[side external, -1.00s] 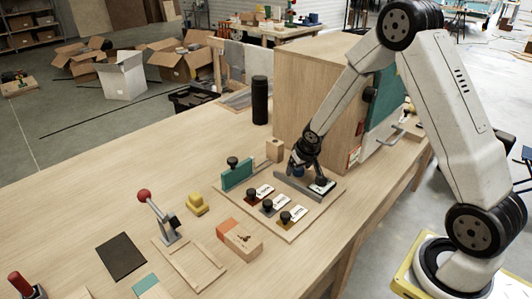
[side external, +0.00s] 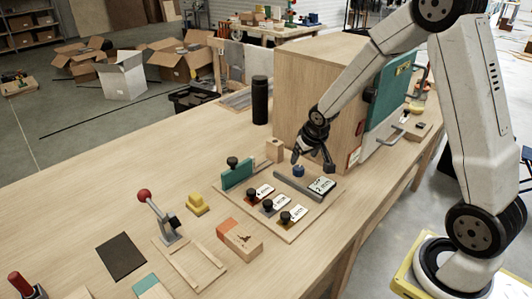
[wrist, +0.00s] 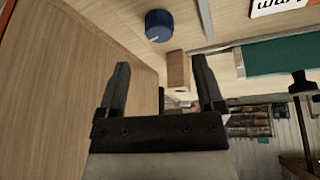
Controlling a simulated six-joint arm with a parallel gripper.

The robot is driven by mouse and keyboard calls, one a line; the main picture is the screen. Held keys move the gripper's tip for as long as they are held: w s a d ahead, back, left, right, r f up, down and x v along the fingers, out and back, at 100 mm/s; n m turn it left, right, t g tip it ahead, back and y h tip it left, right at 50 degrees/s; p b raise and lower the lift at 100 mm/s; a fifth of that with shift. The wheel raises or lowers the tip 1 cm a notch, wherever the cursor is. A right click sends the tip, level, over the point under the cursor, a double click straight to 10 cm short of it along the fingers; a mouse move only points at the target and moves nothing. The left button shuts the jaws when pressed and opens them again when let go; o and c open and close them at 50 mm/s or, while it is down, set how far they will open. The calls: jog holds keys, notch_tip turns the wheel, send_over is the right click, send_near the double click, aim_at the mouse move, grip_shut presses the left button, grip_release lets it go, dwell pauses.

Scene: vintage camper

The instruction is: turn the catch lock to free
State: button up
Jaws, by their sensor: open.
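My gripper (side external: 313,161) is open and empty, above the board beside the cabinet. In the wrist view my gripper (wrist: 161,78) has its two fingers wide apart with nothing between them. A blue round knob (side external: 298,171) stands on the board, below and close to the fingers. In the wrist view the blue knob (wrist: 159,26) has a pale line on its top and lies beyond the fingertips, apart from them. A small dark catch (side external: 369,95) sits at the edge of the cabinet's green door. I cannot tell from its look which part is the catch lock.
The wooden cabinet (side external: 309,95) stands close behind my gripper. A grey bar (side external: 298,188) and a label card (side external: 321,187) lie on the board. A wooden block (side external: 275,151) and a green block (side external: 239,176) with a black knob stand to the left. The table's left is more open.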

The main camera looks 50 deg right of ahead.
aim_at(299, 167)
jog(key=shift+s+a+r, duration=0.1)
jog(key=shift+s+r, duration=0.1)
jog(key=shift+r, duration=0.35)
jog(key=m+g, duration=0.1)
jog(key=m, duration=0.1)
jog(key=w+d+m, duration=0.1)
jog(key=m, duration=0.1)
jog(key=w+m+g, duration=0.1)
jog(key=m, duration=0.1)
jog(key=shift+d+f+m+g+y, duration=0.15)
jog(key=shift+d+m+g+y, duration=0.15)
jog(key=shift+d+m, duration=0.1)
jog(key=m, duration=0.1)
jog(key=w+m+g, duration=0.1)
jog(key=m, duration=0.1)
jog(key=shift+y, duration=0.3)
jog(key=m, duration=0.2)
jog(key=m+g, duration=0.1)
jog(key=shift+w+r+m+y, duration=0.3)
jog(key=shift+m+y, duration=0.1)
jog(key=shift+s+f, duration=0.2)
jog(key=shift+f, duration=3.7)
